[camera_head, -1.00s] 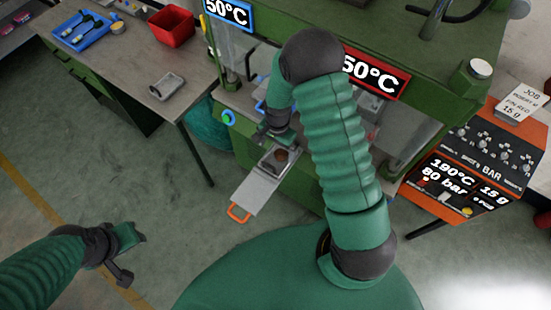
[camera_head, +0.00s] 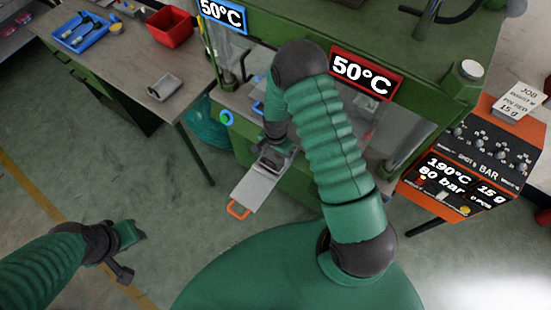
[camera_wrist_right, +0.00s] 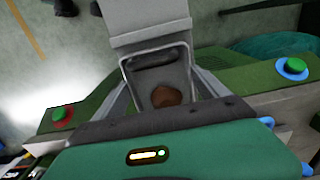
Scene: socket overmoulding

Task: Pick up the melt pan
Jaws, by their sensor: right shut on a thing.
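The melt pan (camera_wrist_right: 142,75) is a small grey rectangular pan with a brown lump (camera_wrist_right: 167,96) in it, seen in the right wrist view. In the head view the pan (camera_head: 270,164) is at the inner end of a pale metal slide plate (camera_head: 253,190) with an orange handle. My right gripper (camera_head: 274,153) reaches down over the pan from the press side and is shut on it; its fingers flank the pan in the wrist view. Whether the pan is clear of the plate cannot be told. My left gripper (camera_head: 131,256) is open and empty over the floor at lower left.
The green press (camera_head: 300,180) stands around my right arm, with a red-framed 50°C sign (camera_head: 366,73). A bench (camera_head: 150,60) at upper left holds another grey dish (camera_head: 165,88), a red bin (camera_head: 170,27) and a blue tray (camera_head: 82,32). An orange control panel (camera_head: 470,160) is at right.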

